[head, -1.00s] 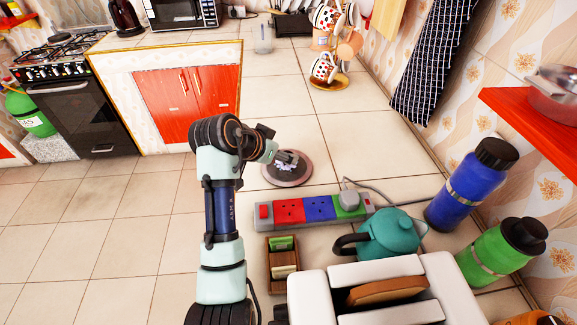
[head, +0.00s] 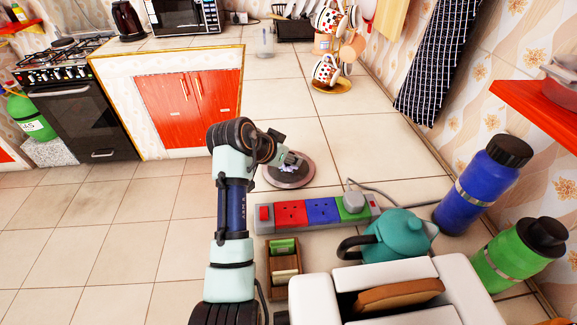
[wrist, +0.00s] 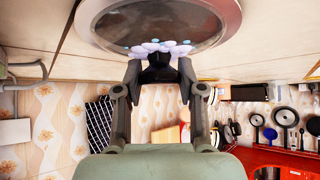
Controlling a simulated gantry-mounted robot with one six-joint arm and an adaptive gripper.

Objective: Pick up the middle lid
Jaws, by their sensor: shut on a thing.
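A round lid (head: 288,180) with a brownish glass top and grey rim shows beyond the power strip in the head view. In the wrist view the lid (wrist: 175,20) fills the top edge, with pale flower-like shapes around its dark knob (wrist: 158,72). My gripper (wrist: 160,68) is shut on the lid by this knob, one finger on each side. In the head view my gripper (head: 292,160) is small and sits over the lid. I cannot tell whether the lid is clear of the counter. No other lid can be made out.
Near the lid are a power strip (head: 310,213), a teal teapot (head: 397,236), a toaster (head: 390,298), a blue bottle (head: 478,190) and a green bottle (head: 515,255). A mug stand (head: 328,75) is farther back. Tiles left of the lid are clear.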

